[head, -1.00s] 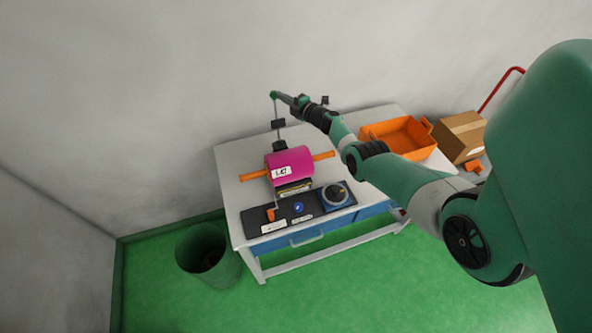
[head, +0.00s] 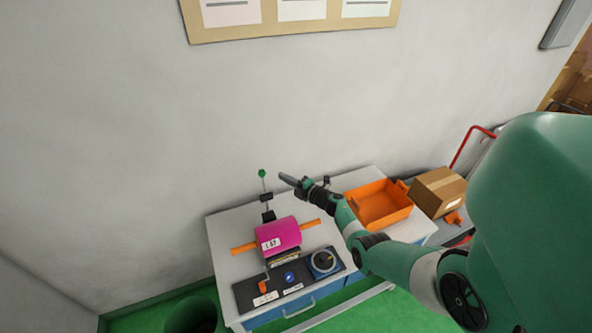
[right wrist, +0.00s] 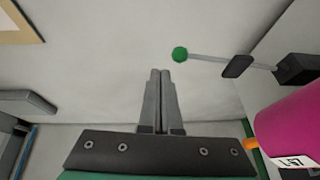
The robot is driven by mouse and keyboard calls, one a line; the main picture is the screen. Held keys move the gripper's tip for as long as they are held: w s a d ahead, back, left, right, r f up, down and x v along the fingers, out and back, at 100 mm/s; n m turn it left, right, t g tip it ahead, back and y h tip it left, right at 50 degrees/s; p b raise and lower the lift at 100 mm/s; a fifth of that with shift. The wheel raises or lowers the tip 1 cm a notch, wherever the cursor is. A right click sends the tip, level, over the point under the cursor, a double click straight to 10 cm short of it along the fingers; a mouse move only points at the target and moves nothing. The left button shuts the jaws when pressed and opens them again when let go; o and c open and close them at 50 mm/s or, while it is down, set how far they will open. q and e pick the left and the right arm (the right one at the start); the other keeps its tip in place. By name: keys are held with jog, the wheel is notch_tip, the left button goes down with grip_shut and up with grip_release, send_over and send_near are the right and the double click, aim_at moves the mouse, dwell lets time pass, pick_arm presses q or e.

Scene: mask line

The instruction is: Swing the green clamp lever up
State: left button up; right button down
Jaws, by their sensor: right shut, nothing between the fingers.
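The green clamp lever (head: 262,173) has a green ball on a thin rod and stands upright above its dark clamp block (head: 267,215) behind the magenta roll. In the right wrist view the green ball (right wrist: 180,54) is to the right of my fingertips, with clear space between them. My right gripper (head: 283,178) is shut and empty, a little to the right of the ball in the head view. In the right wrist view its two fingers (right wrist: 160,75) lie together. My left gripper does not show.
The magenta roll (head: 278,234) sits on an orange bar on the white table (head: 222,250). A black panel (head: 245,296) with a dial (head: 324,262) is in front. An orange tray (head: 380,205) and a cardboard box (head: 437,191) stand to the right. A bin (head: 190,316) stands at lower left.

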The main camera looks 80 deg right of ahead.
pick_arm(q)
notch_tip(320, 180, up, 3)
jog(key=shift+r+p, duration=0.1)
jog(key=shift+p, duration=0.8)
pick_arm(e)
jog(key=s+a, duration=0.1)
jog(key=s+r, duration=0.1)
jog(key=s+a, duration=0.1)
jog(key=shift+s+a+r, duration=0.3)
jog(key=shift+s+r, duration=0.05)
